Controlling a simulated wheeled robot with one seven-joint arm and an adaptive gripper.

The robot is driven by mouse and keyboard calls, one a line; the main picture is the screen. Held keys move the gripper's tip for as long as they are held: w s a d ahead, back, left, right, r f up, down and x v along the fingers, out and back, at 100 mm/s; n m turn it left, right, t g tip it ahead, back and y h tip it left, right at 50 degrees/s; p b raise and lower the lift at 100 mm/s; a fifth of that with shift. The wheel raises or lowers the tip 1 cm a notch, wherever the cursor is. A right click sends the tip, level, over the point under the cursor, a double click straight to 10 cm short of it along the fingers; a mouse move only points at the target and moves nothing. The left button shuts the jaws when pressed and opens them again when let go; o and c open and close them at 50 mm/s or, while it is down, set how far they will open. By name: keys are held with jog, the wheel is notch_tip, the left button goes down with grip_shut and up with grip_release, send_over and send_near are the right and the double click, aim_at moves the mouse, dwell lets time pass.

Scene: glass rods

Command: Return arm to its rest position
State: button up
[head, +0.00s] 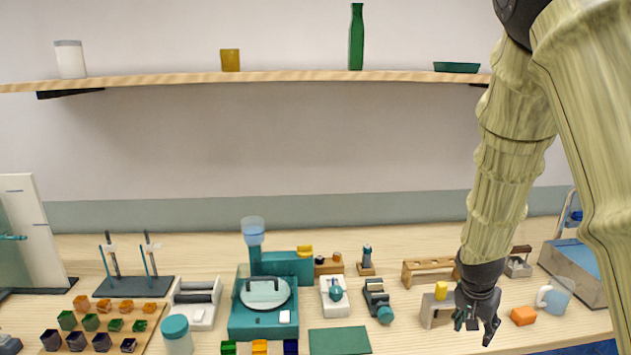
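My arm comes down from the upper right of the head view, and my gripper (474,328) hangs fingers down over the right part of the wooden bench (440,341). Its dark fingers look spread apart, with nothing visible between them. It is in front of a grey block with a yellow top (441,291) and covers part of it. I cannot tell whether they touch. An orange block (523,316) lies just right of the fingers.
A clear jug (557,296) and a grey bin (575,279) stand to the right. A teal machine (263,316), a wooden rack (428,268) and a dark clamp tool (377,298) stand to the left. A wooden shelf (290,76) runs above. A green mat (340,341) lies in front.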

jog(key=s+a+f+n+y, duration=0.1)
jog(key=s+a+f+n, duration=0.2)
jog(key=f, duration=0.4)
jog(key=s+a+f+g, duration=0.1)
jog(key=s+a+f, duration=0.1)
jog(key=s+f, duration=0.45)
jog(key=s+a+f+n+y, duration=0.1)
jog(key=s+a+f+n, duration=0.15)
jog(key=f, duration=0.65)
jog(key=s+a+f+n, duration=0.1)
jog(key=s+a+f, duration=0.1)
jog(key=s+f, duration=0.2)
jog(key=s+a+f+n, duration=0.1)
jog(key=s+f, duration=0.3)
jog(key=s, duration=0.7)
jog(key=s+a+f+n+g+y, duration=0.1)
jog(key=s+a+f, duration=0.2)
jog(key=s, duration=0.5)
jog(key=shift+a+f+n, duration=0.25)
jog(key=shift+f+n, duration=0.1)
jog(key=shift+f, duration=0.45)
